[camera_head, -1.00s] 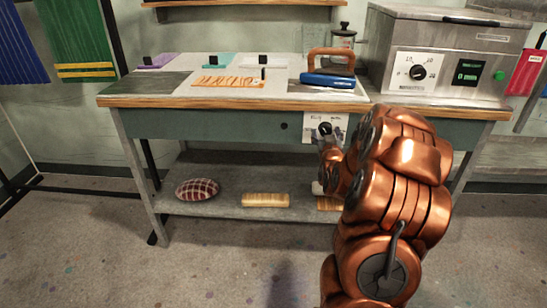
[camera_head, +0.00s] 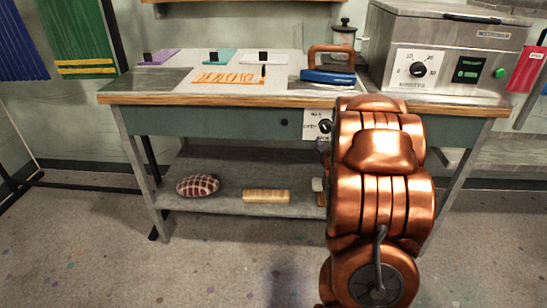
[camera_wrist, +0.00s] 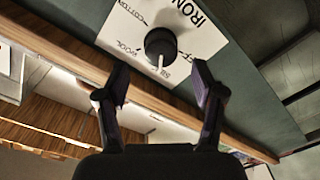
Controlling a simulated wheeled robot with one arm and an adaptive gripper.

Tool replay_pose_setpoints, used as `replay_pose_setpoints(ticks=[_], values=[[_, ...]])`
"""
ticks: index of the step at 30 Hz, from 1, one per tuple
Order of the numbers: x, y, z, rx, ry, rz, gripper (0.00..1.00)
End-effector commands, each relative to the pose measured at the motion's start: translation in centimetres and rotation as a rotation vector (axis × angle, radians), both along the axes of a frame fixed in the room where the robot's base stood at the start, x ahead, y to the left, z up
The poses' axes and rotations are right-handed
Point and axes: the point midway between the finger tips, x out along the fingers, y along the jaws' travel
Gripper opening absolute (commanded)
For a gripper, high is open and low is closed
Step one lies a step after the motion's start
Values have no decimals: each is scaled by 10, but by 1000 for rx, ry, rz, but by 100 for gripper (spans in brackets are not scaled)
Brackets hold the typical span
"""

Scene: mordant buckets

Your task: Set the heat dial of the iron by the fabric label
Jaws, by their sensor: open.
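The heat dial is a round black knob (camera_wrist: 160,45) with a white pointer line. It sits on a white plate (camera_wrist: 200,38) marked IRON, COTTON, WOOL and a partly hidden SIL. In the wrist view the pointer line faces down, towards SIL. In the head view the dial (camera_head: 325,126) is on the table's front panel. The iron (camera_head: 328,76), blue with a brown handle, stands on the tabletop. A white cloth (camera_head: 259,87) with orange lettering lies left of it; I cannot read the lettering. My gripper (camera_wrist: 162,82) is open and empty, its fingertips either side of the dial's lower edge, apart from it.
The wooden table edge (camera_head: 220,101) runs just above the panel. A steel box (camera_head: 450,45) with its own dial stands at the right. Purple, teal and white swatches (camera_head: 158,57) lie at the back. A checked cushion (camera_head: 198,186) and a brush (camera_head: 266,196) are on the lower shelf.

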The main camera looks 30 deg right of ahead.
Motion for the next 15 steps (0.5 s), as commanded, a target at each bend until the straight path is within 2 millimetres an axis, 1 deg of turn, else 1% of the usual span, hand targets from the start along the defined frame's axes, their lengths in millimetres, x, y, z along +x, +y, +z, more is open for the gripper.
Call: replay_pose_setpoints(ticks=[3, 15], values=[[-2, 0, -5, 1, 0, -4, 68], [-8, 2, -6, 4, -4, -13, 68]])
